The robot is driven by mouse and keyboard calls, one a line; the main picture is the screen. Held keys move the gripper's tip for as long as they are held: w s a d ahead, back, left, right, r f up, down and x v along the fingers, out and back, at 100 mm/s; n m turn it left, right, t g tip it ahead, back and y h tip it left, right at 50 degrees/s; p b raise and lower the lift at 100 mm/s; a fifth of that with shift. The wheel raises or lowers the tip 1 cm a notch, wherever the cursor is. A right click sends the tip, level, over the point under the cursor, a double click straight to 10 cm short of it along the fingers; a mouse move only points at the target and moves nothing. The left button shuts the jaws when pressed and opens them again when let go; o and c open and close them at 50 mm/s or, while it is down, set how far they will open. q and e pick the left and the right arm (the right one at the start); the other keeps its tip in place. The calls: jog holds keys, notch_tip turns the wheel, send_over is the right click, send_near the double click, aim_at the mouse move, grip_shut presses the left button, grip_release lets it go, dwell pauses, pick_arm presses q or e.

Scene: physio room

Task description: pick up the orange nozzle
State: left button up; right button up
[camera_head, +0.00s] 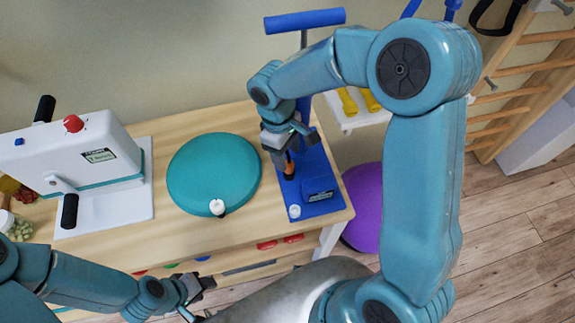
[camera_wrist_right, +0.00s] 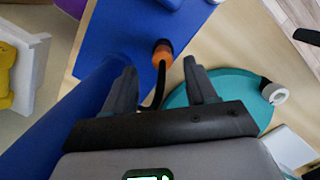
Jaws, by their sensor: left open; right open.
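The orange nozzle (camera_head: 289,168) has a dark tip and is on the blue base at the right end of the wooden table. In the right wrist view the nozzle (camera_wrist_right: 161,56) lies ahead of the fingertips, between their lines, with a black hose running back from it between the fingers. My right gripper (camera_wrist_right: 160,80) is open and empty, and in the head view it (camera_head: 285,152) is right over the nozzle and partly hides it. My left gripper (camera_head: 205,296) is open at the lower left, in front of the table edge, far from the nozzle.
The blue base (camera_head: 322,206) carries a blue box (camera_head: 319,189), a small white cap (camera_head: 294,211) and an upright post with a blue crossbar (camera_head: 304,20). A teal round cushion (camera_head: 213,173) lies left of it. A white device (camera_head: 75,150) stands further left. A purple ball (camera_head: 364,205) is on the floor.

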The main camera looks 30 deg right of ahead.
aim_at(289, 163)
jog(key=f, duration=0.2)
jog(key=s+f, duration=0.1)
jog(key=shift+s+d+f, duration=0.1)
jog(key=shift+f, duration=0.45)
pick_arm(q)
jog(key=shift+s+r, duration=0.25)
jog(key=shift+r, duration=0.1)
pick_arm(e)
jog(key=shift+r, duration=0.1)
jog(key=c, duration=0.4)
grip_shut()
